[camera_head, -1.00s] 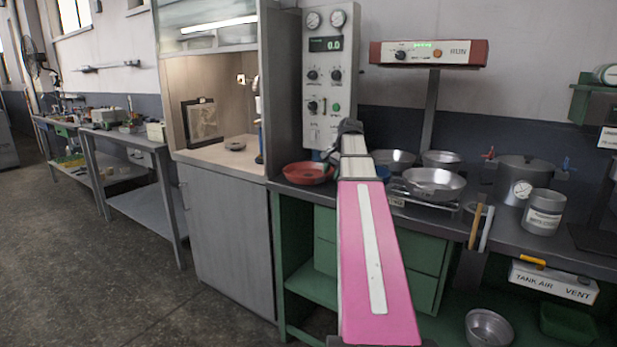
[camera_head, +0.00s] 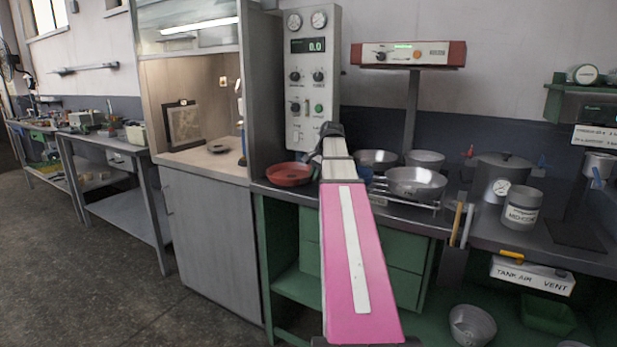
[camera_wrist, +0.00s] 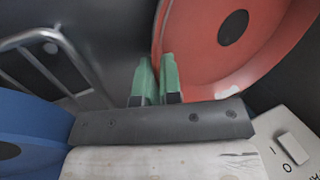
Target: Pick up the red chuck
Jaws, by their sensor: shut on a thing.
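The red chuck (camera_head: 289,175) is a shallow red dish at the left end of the bench, beside the grey cabinet. In the wrist view the red chuck (camera_wrist: 205,75) fills the upper right, with a dark round hole in its middle. My gripper (camera_wrist: 157,82) has two green fingertips close together, shut on the chuck's near rim. In the head view my pink arm reaches over the bench and hides the fingertips. I cannot tell whether the chuck is clear of the bench top.
A blue round piece (camera_wrist: 28,135) is close by at the wrist view's lower left, below a metal wire frame (camera_wrist: 55,45). Metal pans (camera_head: 416,184) stand right of my arm. The control panel (camera_head: 312,80) rises behind the chuck.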

